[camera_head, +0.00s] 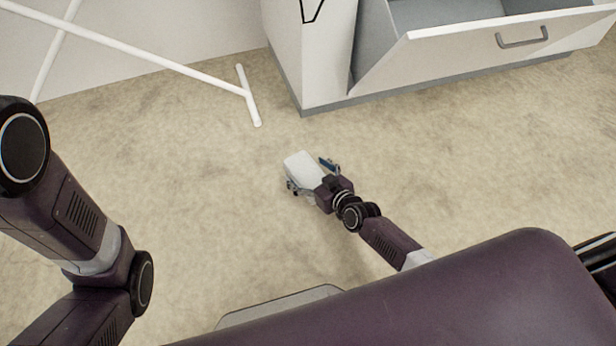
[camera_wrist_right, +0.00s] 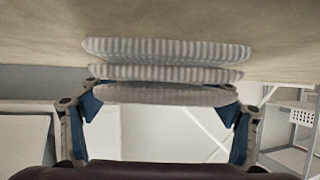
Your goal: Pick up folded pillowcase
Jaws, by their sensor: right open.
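The folded pillowcase (camera_head: 300,165) is a small pale bundle on the beige floor in the middle of the head view. In the right wrist view the pillowcase (camera_wrist_right: 165,72) shows light grey and white stripes in stacked folds. My right gripper (camera_head: 309,176) is open, with one finger on each side of the pillowcase's near part. In the right wrist view its blue-padded fingertips (camera_wrist_right: 160,106) are spread wide beside the nearest fold; I cannot tell whether they touch it. My left arm shows at the left of the head view, but its gripper is out of frame.
A white cabinet (camera_head: 308,60) with a tilted-open front (camera_head: 470,52) stands at the back right. A white tubular rack (camera_head: 150,62) has its foot at the back left. The floor (camera_head: 200,180) around the pillowcase is clear. Shelving (camera_wrist_right: 295,125) shows in the right wrist view.

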